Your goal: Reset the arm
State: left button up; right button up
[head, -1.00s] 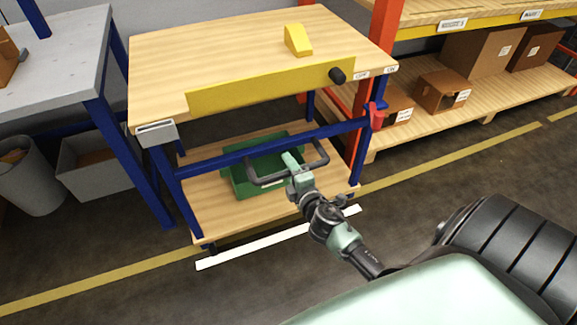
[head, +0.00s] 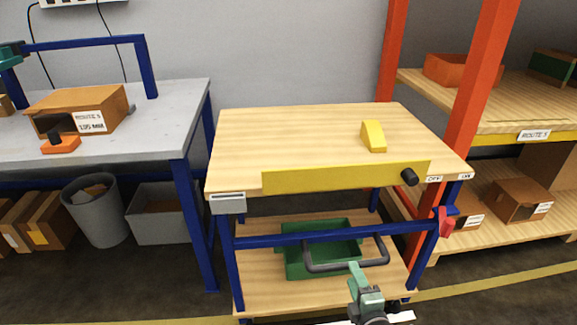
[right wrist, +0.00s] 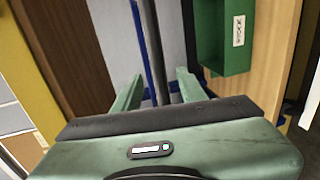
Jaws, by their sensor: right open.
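A wooden-topped bench (head: 300,130) stands in front of me. A long yellow bar (head: 340,177) runs along its front edge, with a black knob (head: 409,177) at the bar's right end. Small labels on the edge at the right seem to read OFF and ON. A dark grey U-shaped handle (head: 345,267) sticks out below the top. My right gripper (head: 355,270) is at this handle. In the right wrist view its two green fingers (right wrist: 158,90) are apart, with a dark bar (right wrist: 148,40) between or just beyond them. My left gripper is not in view.
A green crate (head: 320,245) sits on the lower shelf (head: 255,280) behind the handle. A yellow wedge (head: 373,136) is on the top. A red clip-like part (head: 445,222) is on the right leg. A grey table (head: 170,125) stands left, orange-posted shelving (head: 478,90) right.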

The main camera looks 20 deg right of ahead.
jog(key=s+a+f+m+g+y, duration=0.2)
jog(key=s+a+f+m+g, duration=0.2)
jog(key=s+a+m+g, duration=0.45)
jog(key=s+a+f+m+g+y, duration=0.2)
jog(key=s+a+f+m+g, duration=0.25)
jog(key=s, duration=0.65)
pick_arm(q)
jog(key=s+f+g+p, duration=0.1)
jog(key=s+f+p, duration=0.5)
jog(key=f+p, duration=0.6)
pick_arm(e)
jog(key=s+f, duration=0.5)
jog(key=f, duration=0.7)
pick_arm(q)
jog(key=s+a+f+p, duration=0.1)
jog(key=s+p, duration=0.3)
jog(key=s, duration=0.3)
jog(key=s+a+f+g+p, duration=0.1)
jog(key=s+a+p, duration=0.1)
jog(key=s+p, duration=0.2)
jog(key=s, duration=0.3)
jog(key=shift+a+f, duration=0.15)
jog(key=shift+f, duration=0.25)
pick_arm(e)
jog(key=s+d+f, duration=0.1)
jog(key=s, duration=0.6)
jog(key=s+d+f+g, duration=0.1)
jog(key=s+f, duration=0.1)
jog(key=s, duration=0.5)
jog(key=shift+d, duration=0.4)
